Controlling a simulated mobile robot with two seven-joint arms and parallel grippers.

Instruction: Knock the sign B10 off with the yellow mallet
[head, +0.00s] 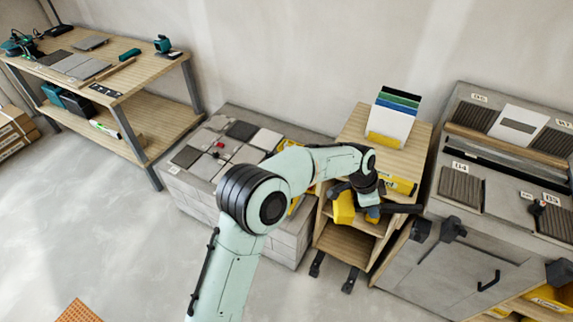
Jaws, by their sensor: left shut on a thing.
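My left gripper (370,203) is over the front of the wooden shelf cart, pointing down. It is shut on the yellow mallet (343,207), whose blocky yellow head shows left of the fingers. A dark bar, perhaps its handle, sticks out to the right; the grip itself is partly hidden by my wrist. Small white signs stand on the grey bench, such as one reading D4 (459,167) and another at the back (480,98). Another sign (173,169) is on the tiled block. I cannot make out which sign is B10. My right gripper is not in view.
The wooden cart (420,137) holds a rack of coloured boards (391,118). The grey bench (430,190) at right carries ribbed tiles (460,189). The tiled block (232,107) stands behind my arm. A wooden workbench (125,50) is at left. The floor at lower left is mostly clear.

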